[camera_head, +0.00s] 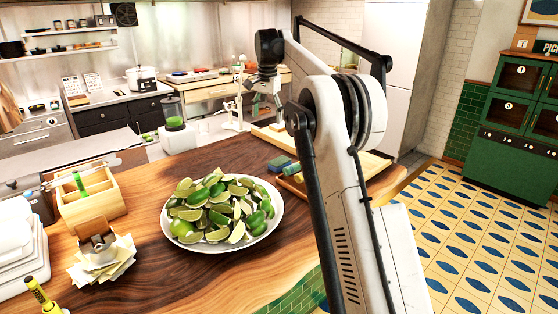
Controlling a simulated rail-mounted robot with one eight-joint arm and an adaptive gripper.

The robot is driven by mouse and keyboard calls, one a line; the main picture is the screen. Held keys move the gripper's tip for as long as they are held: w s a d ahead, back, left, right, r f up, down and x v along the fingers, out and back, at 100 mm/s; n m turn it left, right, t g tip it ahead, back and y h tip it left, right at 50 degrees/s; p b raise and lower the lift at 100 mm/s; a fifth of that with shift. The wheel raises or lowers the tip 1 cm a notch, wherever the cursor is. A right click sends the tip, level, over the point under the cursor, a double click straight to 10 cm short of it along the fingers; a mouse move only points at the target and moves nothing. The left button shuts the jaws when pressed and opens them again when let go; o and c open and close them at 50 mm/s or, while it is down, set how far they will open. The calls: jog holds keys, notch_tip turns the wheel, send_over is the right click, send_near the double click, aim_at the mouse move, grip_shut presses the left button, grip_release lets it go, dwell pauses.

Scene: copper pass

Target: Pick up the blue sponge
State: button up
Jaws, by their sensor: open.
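A small blue block that looks like the sponge (280,161) lies on the wooden counter, right of the plate of limes. A green block (291,169) lies against its near right side. My gripper (265,106) hangs above and behind the sponge in the picture, pointing down. Its fingers are apart and nothing shows between them. A clear gap separates it from the sponge. My arm rises through the right middle of the picture and hides part of the counter right of the sponge.
A white plate (262,238) heaped with cut limes stands close to the left. A blender (177,130) stands behind it. A wooden box (95,205), a napkin holder (100,252) and stacked white plates (20,255) fill the left. Wooden boards (372,166) lie near the sponge.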

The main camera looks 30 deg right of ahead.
jog(key=w+d+f+m+p, duration=0.2)
jog(key=w+d+f, duration=0.1)
jog(key=d+f, duration=0.1)
jog(key=m+g+p, duration=0.1)
jog(key=g+p, duration=0.1)
send_over(280, 160)
notch_tip(280, 160, down, 4)
jog(key=f, duration=0.1)
notch_tip(280, 160, down, 8)
jog(key=shift+d+f+b, duration=0.1)
jog(key=shift+d+b, duration=0.05)
jog(key=shift+b, duration=0.9)
jog(key=shift+s+a+f+p, duration=0.15)
jog(key=shift+f+p, duration=0.15)
jog(key=shift+f, duration=1.05)
jog(key=shift+a+f+p, duration=0.1)
jog(key=shift+f+p, duration=0.15)
jog(key=shift+f, duration=1.1)
jog(key=shift+c, duration=0.5)
jog(key=c, duration=0.7)
